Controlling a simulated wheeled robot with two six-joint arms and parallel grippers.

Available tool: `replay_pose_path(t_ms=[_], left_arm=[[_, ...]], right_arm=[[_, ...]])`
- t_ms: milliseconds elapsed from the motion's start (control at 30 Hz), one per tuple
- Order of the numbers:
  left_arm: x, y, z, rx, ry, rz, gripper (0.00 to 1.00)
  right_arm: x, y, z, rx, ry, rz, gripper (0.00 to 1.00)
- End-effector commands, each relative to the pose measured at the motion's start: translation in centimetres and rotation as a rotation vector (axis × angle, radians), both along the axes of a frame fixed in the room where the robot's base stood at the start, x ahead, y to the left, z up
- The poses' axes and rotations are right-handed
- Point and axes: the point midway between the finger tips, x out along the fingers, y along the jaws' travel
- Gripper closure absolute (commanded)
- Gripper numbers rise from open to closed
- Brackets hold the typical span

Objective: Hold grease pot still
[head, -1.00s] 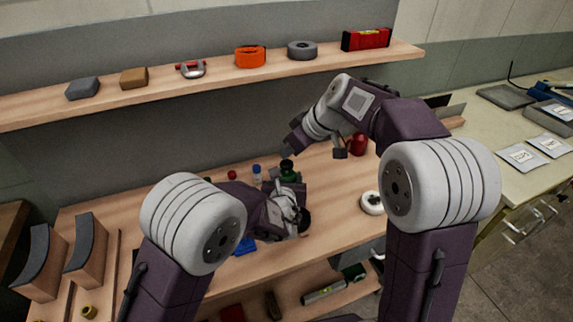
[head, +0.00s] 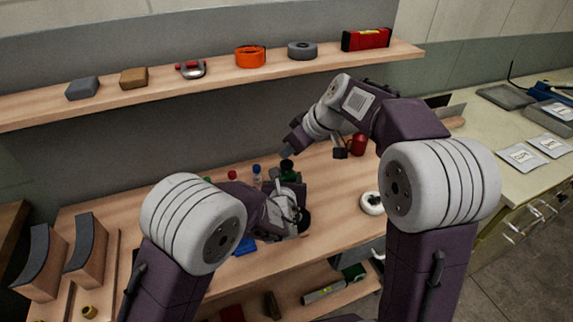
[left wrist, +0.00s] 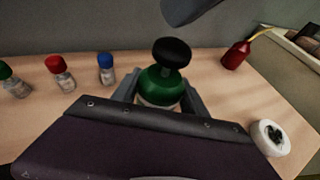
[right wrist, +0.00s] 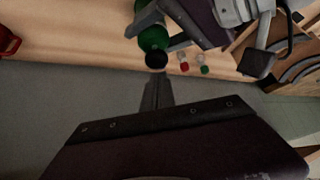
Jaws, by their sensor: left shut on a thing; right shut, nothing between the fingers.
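The grease pot (left wrist: 160,87) is green with a black knob (left wrist: 171,52) on top. It stands upright on the wooden bench and also shows in the head view (head: 288,172) and the right wrist view (right wrist: 154,38). My left gripper (left wrist: 160,98) is shut on the pot, one finger on each side, and hides its lower part. My right gripper (right wrist: 157,82) is shut and empty, its tips close to the black knob. In the head view it (head: 288,153) points down just above the pot. I cannot tell whether it touches the knob.
Small bottles with red (left wrist: 60,72), blue (left wrist: 106,68) and green (left wrist: 14,80) caps stand left of the pot. A red container (left wrist: 236,55) and a white round item (left wrist: 270,137) lie to the right. A shelf (head: 220,72) with several items runs above the bench.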

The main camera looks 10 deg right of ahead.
Motion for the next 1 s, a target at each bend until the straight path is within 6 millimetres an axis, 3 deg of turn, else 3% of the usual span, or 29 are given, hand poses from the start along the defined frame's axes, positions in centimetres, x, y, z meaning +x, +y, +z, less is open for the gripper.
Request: replay_pose_path(t_ms=[1000], left_arm=[[0.0,0.0,0.1,-0.001,-0.002,0.0,1.0]], right_arm=[[0.0,0.0,-2.0,0.001,0.001,0.001,1.0]])
